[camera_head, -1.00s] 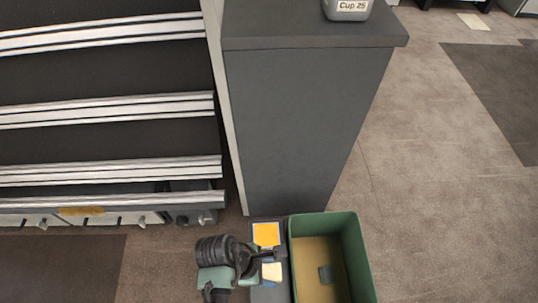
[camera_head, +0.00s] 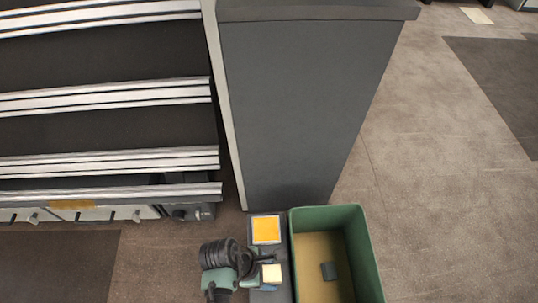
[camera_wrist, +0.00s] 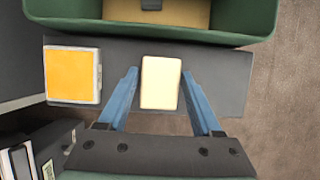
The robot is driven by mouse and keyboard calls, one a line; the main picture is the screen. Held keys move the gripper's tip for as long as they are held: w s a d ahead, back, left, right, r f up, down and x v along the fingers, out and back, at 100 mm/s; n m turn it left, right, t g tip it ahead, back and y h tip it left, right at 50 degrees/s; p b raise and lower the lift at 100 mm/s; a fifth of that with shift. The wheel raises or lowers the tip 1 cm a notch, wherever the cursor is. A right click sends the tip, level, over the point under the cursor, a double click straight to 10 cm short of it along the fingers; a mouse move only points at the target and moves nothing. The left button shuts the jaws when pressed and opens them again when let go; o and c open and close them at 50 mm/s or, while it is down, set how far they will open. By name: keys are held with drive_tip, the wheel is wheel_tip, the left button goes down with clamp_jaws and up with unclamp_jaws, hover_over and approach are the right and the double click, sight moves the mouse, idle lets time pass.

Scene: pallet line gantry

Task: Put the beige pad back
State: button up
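The beige pad (camera_wrist: 160,83) lies on a narrow dark ledge (camera_wrist: 225,80) in the wrist view. It also shows in the head view (camera_head: 271,273), left of the green bin. My gripper (camera_wrist: 160,78) is over the ledge, with one blue finger on each side of the pad. The fingers look open, with a thin gap between them and the pad. In the head view my gripper (camera_head: 262,268) is close against the pad and its fingers are hard to make out.
A yellow-orange square in a pale frame (camera_head: 266,229) sits on the same ledge. The green bin (camera_head: 372,265) stands beside it and holds a small dark block (camera_head: 328,271). A tall grey cabinet (camera_head: 290,110) rises behind. Dark shelves with pale rails (camera_head: 105,97) are at left.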

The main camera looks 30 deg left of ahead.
drive_tip(key=shift+o, duration=0.9)
drive_tip(key=shift+r, duration=0.1)
drive_tip(key=p+v, duration=0.6)
drive_tip(key=v, duration=0.6)
drive_tip(key=shift+p, duration=0.3)
